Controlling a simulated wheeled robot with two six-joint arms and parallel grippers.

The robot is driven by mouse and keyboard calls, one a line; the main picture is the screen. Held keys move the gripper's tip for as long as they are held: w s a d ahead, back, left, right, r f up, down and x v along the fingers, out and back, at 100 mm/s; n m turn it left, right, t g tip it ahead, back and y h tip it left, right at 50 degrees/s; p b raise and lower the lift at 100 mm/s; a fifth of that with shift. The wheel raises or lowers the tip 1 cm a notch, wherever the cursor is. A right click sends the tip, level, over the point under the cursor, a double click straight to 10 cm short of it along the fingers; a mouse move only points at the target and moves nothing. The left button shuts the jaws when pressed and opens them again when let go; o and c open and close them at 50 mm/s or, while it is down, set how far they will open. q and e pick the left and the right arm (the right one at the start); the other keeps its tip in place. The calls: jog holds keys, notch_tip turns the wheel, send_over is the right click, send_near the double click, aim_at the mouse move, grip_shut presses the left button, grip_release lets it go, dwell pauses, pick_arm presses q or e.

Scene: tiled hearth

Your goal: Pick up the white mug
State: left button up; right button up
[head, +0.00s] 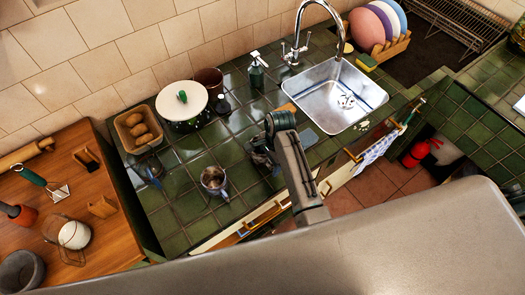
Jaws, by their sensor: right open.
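A small mug (214,180) stands upright on the green tiled counter, left of my right gripper. It looks pale grey to white with a dark inside, and its handle side faces down and right. My right gripper (263,158) is open and empty over the counter, to the right of the mug and apart from it. My right wrist partly covers the fingers, which look dark against the dark tiles. My left gripper is not in view.
Behind stand a white-lidded pot (182,100), a brown pot (208,81), a soap bottle (257,74) and a loaf basket (139,130). A steel sink (325,112) lies right. Bare tiles surround the mug.

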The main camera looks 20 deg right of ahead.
jog(key=shift+a+f, duration=0.1)
jog(key=shift+f, duration=0.55)
jog(key=c, duration=1.3)
jog(key=shift+r, duration=0.1)
